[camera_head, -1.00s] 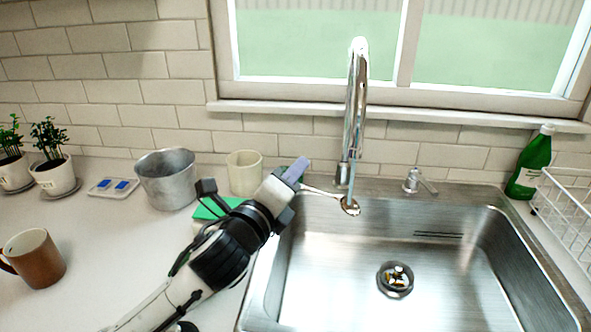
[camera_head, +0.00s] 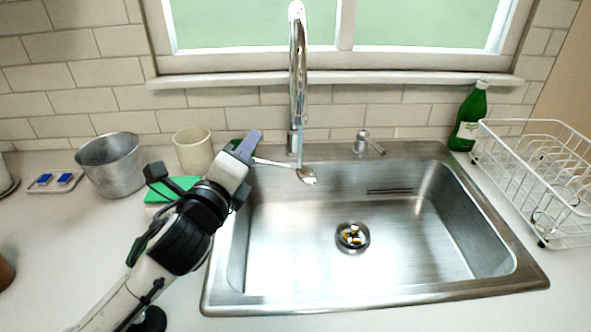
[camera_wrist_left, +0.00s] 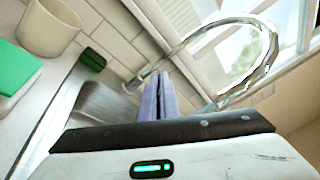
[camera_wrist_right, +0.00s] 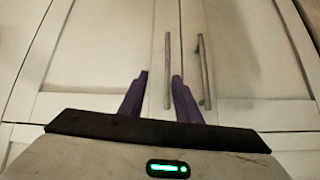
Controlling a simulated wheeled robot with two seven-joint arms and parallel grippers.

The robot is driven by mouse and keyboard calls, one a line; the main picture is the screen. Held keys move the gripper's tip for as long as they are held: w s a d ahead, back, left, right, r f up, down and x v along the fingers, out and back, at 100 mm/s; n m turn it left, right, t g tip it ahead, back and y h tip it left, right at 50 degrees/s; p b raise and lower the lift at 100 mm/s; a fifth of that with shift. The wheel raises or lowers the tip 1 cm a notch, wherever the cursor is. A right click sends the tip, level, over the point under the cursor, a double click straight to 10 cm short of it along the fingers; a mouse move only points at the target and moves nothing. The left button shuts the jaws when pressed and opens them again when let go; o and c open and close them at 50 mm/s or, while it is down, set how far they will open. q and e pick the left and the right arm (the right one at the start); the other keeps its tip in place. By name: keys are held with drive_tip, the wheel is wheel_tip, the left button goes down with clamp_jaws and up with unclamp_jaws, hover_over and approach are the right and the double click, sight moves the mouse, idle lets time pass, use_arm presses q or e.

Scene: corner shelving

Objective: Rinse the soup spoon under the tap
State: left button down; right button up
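The silver soup spoon (camera_head: 306,175) is over the back left part of the steel sink (camera_head: 290,290). My left gripper (camera_head: 250,143) is shut on its handle, and the spoon's bowl points right. The chrome tap (camera_head: 298,75) stands behind the sink, and a thin bluish stream of water (camera_head: 299,150) comes down onto the spoon's bowl. In the left wrist view my left fingers (camera_wrist_left: 159,95) are close together beside the curved tap (camera_wrist_left: 262,75); the spoon is hidden there. My right gripper (camera_wrist_right: 155,95) is open and empty, facing white cabinet doors, outside the head view.
A metal pot (camera_head: 110,165), a cream cup (camera_head: 193,150) and a green sponge (camera_head: 172,190) stand left of the sink. A green bottle (camera_head: 467,120) and a white dish rack (camera_head: 545,190) are at the right. The sink basin is empty around its drain (camera_head: 352,237).

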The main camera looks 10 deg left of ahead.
use_arm(q)
drive_tip(key=s+a, duration=0.2)
drive_tip(key=s, duration=0.5)
drive_tip(key=shift+s+a+p, duration=0.25)
drive_tip(key=shift+p, duration=0.05)
idle(1.5)
